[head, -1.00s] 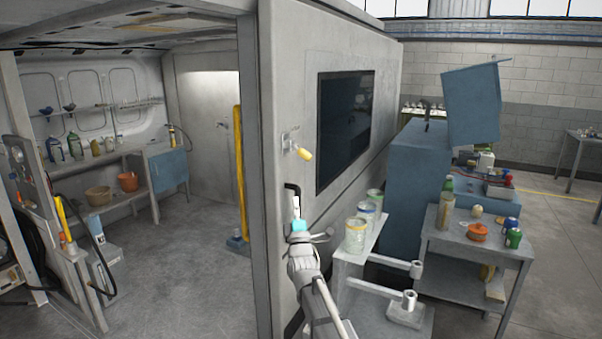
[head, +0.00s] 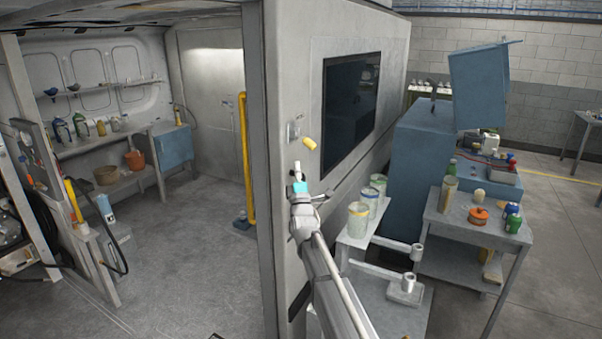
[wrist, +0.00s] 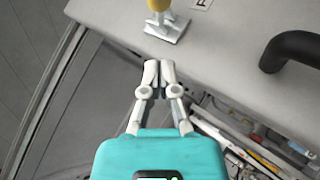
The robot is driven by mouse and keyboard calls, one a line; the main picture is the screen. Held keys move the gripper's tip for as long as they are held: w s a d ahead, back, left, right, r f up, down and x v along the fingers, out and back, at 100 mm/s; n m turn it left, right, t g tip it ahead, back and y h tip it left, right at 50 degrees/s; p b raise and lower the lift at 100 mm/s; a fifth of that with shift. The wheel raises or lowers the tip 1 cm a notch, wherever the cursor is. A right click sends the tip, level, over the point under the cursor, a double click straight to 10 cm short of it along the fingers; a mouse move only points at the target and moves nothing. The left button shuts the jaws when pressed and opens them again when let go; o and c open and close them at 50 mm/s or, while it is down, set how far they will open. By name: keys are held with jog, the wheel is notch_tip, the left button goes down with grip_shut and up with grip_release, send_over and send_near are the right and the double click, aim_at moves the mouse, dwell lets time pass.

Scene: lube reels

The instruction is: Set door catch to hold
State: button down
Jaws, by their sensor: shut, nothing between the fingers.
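The door catch is a small metal bracket (head: 294,131) with a yellow knob (head: 309,143), mounted on the grey panel left of the dark window. In the head view the knob points to the lower right. In the wrist view the yellow knob (wrist: 158,5) is cut off by the top edge, and its metal base (wrist: 167,28) shows below it. My gripper (head: 297,165) is just below the catch in the head view. In the wrist view my gripper (wrist: 157,66) has its fingertips together, empty and apart from the base.
A black handle (wrist: 292,48) and a small letter label (wrist: 203,3) are on the panel right of the catch. Jars (head: 358,219) stand on a shelf right of my arm. A yellow post (head: 247,160) stands left of the panel.

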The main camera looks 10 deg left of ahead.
aim_at(305, 140)
jog(key=w+r+p, duration=0.1)
jog(key=w+d+r, duration=0.1)
jog(key=w+r+p, duration=0.1)
jog(key=w, duration=0.1)
jog(key=shift+d+p, duration=0.3)
jog(key=shift+d, duration=0.1)
